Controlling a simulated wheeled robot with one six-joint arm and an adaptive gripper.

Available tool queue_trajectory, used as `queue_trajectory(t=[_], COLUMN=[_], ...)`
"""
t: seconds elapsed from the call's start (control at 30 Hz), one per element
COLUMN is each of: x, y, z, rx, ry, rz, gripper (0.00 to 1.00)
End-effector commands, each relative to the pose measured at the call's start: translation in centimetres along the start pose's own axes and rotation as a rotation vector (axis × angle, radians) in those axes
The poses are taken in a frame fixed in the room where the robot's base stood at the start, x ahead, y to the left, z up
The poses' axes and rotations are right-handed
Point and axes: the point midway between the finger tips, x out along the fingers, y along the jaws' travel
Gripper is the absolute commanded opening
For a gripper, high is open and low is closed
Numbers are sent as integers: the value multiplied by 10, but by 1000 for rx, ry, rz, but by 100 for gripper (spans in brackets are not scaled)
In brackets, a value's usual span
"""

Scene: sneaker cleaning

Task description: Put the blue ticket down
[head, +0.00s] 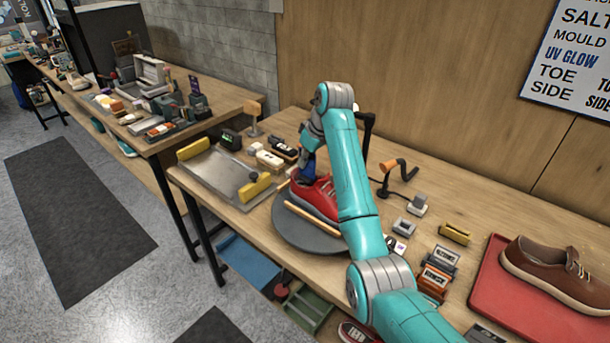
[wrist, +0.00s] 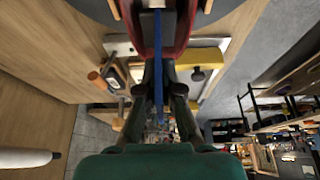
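The blue ticket (wrist: 158,50) shows in the wrist view as a thin blue strip, seen nearly edge-on between the fingers of my gripper (wrist: 160,78). The fingers are close together on either side of it and appear to grip it. In the head view, my gripper (head: 308,172) is low over the opening of a red sneaker (head: 325,190), with dark blue at its tip. The sneaker sits on a round grey turntable (head: 288,232). I cannot tell whether the ticket touches the sneaker, and my arm hides part of the shoe.
A metal tray (head: 213,175) with yellow blocks lies left of the turntable. Small boxes and a wooden-topped stand (head: 254,112) are behind it. An orange-ended curved lamp (head: 392,170) stands right of my arm. A brown shoe (head: 558,272) sits on a red tray (head: 492,290).

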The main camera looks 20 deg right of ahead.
Motion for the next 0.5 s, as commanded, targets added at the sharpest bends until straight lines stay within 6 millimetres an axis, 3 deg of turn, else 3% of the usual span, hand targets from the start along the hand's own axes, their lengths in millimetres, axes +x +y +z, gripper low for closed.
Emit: queue_trajectory(t=[0.5], x=[47], y=[0], z=[19], rx=[0], ry=[1], rz=[0], gripper=[0])
